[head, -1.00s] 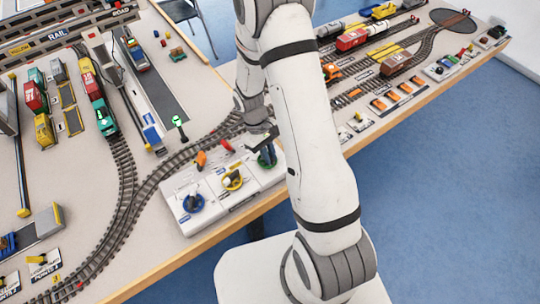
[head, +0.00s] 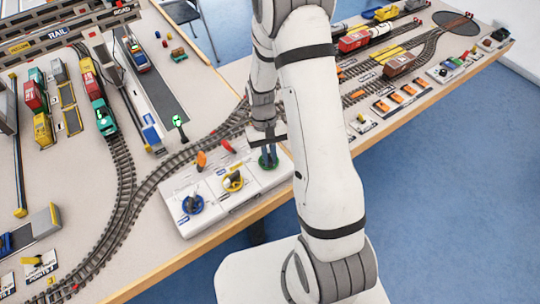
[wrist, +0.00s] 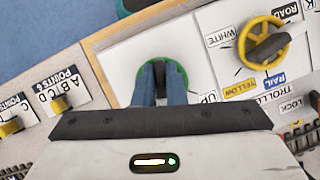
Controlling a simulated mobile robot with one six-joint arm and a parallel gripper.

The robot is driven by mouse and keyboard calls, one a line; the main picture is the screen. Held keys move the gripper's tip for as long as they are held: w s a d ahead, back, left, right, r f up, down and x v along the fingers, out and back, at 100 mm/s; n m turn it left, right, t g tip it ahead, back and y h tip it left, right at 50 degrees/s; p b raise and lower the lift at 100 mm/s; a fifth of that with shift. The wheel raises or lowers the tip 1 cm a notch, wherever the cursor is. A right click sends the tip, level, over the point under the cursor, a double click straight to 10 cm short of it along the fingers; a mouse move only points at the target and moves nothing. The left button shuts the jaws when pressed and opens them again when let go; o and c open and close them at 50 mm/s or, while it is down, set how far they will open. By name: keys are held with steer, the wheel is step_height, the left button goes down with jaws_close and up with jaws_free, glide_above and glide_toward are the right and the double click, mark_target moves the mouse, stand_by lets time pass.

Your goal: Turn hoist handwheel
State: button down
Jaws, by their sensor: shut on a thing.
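The green handwheel (head: 264,164) lies on the right part of the white control panel, next to a label reading "UP". My gripper (head: 268,152) points down onto it, its fingers over the middle of the wheel. In the wrist view the green rim (wrist: 181,73) shows around my gripper (wrist: 162,80), which is shut on the middle of the wheel. A yellow handwheel (head: 233,181) and a blue handwheel (head: 190,204) sit to the left on the same panel.
Curved railway track (head: 180,160) runs behind the panel. The table's front edge (head: 190,258) is close to the panel.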

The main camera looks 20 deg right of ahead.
steer(key=c, duration=1.5)
jaws_free()
steer(key=shift+b+v, duration=0.45)
steer(key=shift+v, duration=3.5)
